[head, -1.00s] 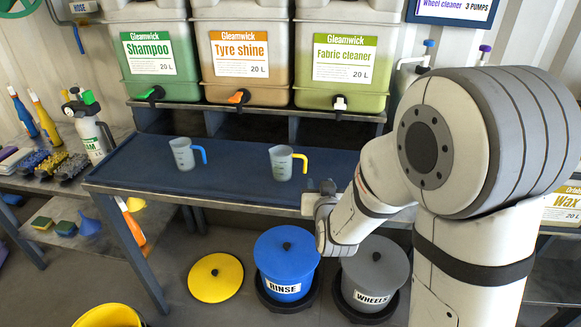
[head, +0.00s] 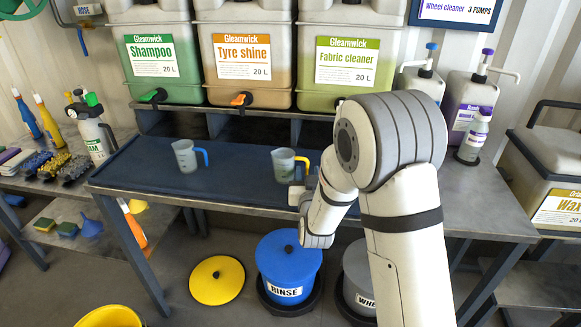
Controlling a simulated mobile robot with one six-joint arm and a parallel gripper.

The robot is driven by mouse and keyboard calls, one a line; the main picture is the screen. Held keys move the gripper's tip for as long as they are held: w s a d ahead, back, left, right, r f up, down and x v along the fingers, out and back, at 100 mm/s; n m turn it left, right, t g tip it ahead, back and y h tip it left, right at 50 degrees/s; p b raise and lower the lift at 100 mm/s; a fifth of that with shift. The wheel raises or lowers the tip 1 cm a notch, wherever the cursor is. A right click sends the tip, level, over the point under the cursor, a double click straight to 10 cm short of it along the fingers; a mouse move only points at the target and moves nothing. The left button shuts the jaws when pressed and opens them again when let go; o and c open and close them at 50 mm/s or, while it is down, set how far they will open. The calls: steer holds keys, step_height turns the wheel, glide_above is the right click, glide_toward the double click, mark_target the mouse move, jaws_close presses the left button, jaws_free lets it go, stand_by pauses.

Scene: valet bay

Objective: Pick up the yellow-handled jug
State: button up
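The yellow-handled jug (head: 284,165) stands upright on the dark blue mat (head: 236,188) of the bench, its yellow handle on the right. A similar jug with a blue handle (head: 186,156) stands to its left, a short way off. My gripper (head: 296,194) is at the front right of the yellow-handled jug, low near the mat's front edge, and overlaps its lower right side in the picture. Whether it touches the jug cannot be told. The fingers are small and partly hidden by my wrist, so their opening is unclear.
Large Shampoo (head: 162,65), Tyre shine (head: 243,60) and Fabric cleaner (head: 350,62) containers with taps stand behind the mat. Pump bottles (head: 470,105) stand at the right. A blue RINSE bucket (head: 288,262) and a grey bucket (head: 356,285) stand below on the floor.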

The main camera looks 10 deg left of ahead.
steer(key=shift+c, duration=0.4)
jaws_close()
